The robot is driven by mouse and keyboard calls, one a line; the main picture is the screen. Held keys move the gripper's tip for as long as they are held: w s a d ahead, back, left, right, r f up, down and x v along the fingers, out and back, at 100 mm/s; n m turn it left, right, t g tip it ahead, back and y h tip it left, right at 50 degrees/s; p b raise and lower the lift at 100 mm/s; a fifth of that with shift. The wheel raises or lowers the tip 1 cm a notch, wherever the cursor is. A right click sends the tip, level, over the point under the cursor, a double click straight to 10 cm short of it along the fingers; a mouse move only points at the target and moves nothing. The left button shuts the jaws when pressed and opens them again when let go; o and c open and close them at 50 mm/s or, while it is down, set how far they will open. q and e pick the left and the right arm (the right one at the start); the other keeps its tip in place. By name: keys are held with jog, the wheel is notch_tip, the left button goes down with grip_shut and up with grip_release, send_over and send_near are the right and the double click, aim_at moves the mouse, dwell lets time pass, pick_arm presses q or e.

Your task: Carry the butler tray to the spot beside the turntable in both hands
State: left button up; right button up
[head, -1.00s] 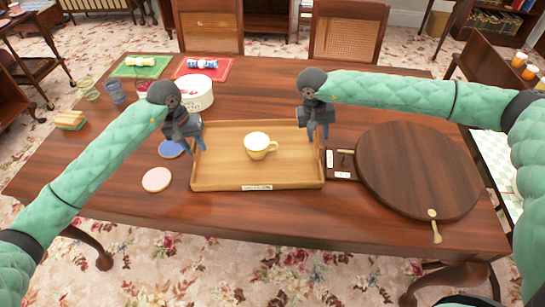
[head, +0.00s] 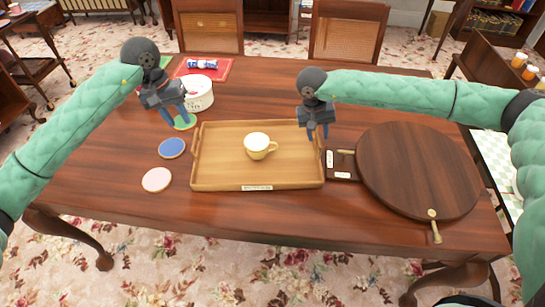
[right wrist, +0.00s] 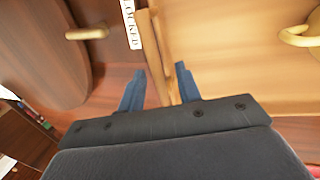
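The light wooden butler tray (head: 225,178) lies flat on the table, just left of the dark round turntable (head: 415,170), with a narrow gap. A cream cup (head: 257,146) stands on it. My right gripper (head: 318,135) is at the tray's right end. In the right wrist view its blue fingers (right wrist: 158,78) are apart, with the tray's right handle bar (right wrist: 155,50) reaching between them; contact cannot be told. My left gripper (head: 174,118) is open and empty, above the table off the tray's back left corner.
A small labelled dark plate (head: 341,172) sits between tray and turntable.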

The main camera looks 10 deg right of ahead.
notch_tip(320, 180, up, 12)
jog(key=a, duration=0.2)
jog(key=shift+a+f, duration=0.15)
jog(key=shift+f, duration=0.1)
jog(key=shift+w, duration=0.1)
dwell(0.3)
